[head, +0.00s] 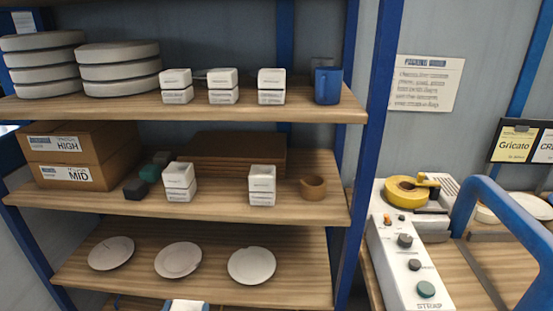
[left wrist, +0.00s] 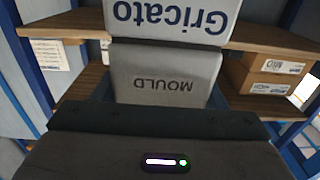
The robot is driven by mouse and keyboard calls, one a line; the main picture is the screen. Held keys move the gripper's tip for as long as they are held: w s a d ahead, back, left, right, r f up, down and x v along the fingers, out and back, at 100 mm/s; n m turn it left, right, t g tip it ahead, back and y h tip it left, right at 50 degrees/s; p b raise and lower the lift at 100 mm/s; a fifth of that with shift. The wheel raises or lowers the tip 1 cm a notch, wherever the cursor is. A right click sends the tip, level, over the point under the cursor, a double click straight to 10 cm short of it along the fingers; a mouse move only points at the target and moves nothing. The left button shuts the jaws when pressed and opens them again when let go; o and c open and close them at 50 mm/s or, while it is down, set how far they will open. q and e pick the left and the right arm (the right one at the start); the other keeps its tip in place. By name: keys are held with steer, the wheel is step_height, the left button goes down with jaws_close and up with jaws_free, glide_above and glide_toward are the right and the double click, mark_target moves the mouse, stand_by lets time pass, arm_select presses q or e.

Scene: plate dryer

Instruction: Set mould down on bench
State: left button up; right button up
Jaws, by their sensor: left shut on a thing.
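In the left wrist view my left gripper (left wrist: 160,118) is shut on the mould (left wrist: 162,75), a grey block with "MOULD" upside down on its face. A paler part above it reads "Gricato", also upside down. In the head view only a pale labelled top (head: 187,306) shows at the bottom edge, apparently the same mould. The gripper fingers are hidden there. A wooden bench top (head: 455,288) shows at the lower right, apart from the mould. My right gripper is not in view.
A wooden shelf rack (head: 300,205) holds several white two-part blocks, a blue mug (head: 327,86), stacked discs, boxes (head: 75,150) and plates (head: 251,265). A white strapping machine (head: 400,250) with yellow tape (head: 408,190) and a blue curved tube (head: 505,215) crowd the bench.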

arm_select(q)
steer(key=w+d+r+m+g+h, duration=0.3)
steer(key=w+d+m+g+h, duration=0.1)
steer(key=d+m+g+h, duration=0.3)
steer(key=w+d+r+m+g+h, duration=0.3)
steer(key=w+d+m+g+h, duration=0.1)
steer(key=d+m+g+h, duration=0.4)
steer(key=shift+w+m+g+h, duration=0.15)
steer(key=shift+m+g+h, duration=0.85)
steer(key=shift+h, duration=0.5)
